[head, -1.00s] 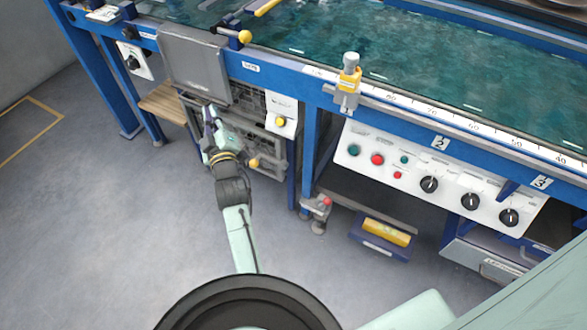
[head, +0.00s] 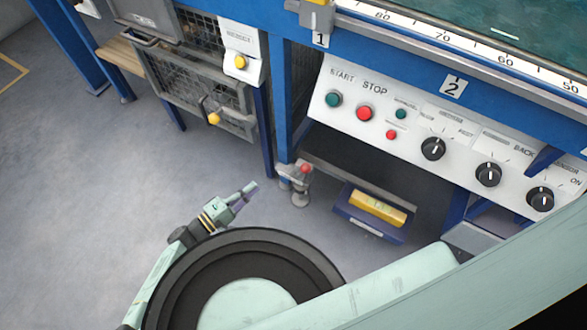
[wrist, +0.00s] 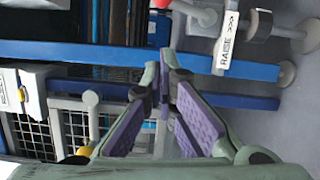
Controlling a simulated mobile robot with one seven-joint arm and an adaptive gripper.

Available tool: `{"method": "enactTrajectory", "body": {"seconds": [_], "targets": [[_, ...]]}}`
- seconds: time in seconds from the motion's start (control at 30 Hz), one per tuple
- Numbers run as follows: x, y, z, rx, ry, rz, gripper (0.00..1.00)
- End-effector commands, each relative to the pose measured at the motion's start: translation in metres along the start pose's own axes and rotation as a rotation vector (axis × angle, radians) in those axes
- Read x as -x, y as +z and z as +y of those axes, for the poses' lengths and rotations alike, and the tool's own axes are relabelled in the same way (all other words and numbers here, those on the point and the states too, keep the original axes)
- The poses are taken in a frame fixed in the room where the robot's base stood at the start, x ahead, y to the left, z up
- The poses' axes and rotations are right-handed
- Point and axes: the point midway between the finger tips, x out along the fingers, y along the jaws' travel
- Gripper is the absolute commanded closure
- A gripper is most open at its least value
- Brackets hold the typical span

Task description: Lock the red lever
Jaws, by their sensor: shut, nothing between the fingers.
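A red knob (head: 305,168) sits on a small grey foot assembly (head: 299,190) at the bottom of the blue bench leg. I take it to be the red lever. In the wrist view a red piece (wrist: 205,16) shows at the top, next to a white label reading RAISE (wrist: 226,45). My gripper (head: 254,186) is just left of this foot in the head view, pointing toward it and apart from it. In the wrist view its purple-padded fingers (wrist: 164,62) are together and empty. How the lever is turned cannot be told.
A wire cage drawer with a yellow knob (head: 213,118) hangs at the upper left. A control panel (head: 430,150) with buttons and dials is at the right. A blue tray with a yellow block (head: 377,208) lies under the bench. Floor at the left is clear.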

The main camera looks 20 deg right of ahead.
Motion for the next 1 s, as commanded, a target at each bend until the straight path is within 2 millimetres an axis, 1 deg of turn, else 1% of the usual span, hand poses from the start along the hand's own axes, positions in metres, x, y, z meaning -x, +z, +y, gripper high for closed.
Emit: {"method": "enactTrajectory", "body": {"seconds": [0.23,0.37,0.47,0.57,0.8,0.87,1.0], "targets": [[0.0,0.0,0.001,0.0,0.0,0.001,1.0],[-0.006,0.001,0.001,0.0,0.001,0.001,1.0],[-0.019,0.001,0.002,-0.001,0.003,0.0,1.0],[-0.038,0.001,0.002,-0.001,0.003,0.0,1.0],[-0.09,0.001,0.002,-0.001,0.004,-0.001,1.0],[-0.102,0.001,0.002,0.0,0.003,0.001,1.0],[-0.117,0.015,0.003,0.001,0.002,0.003,1.0]]}}
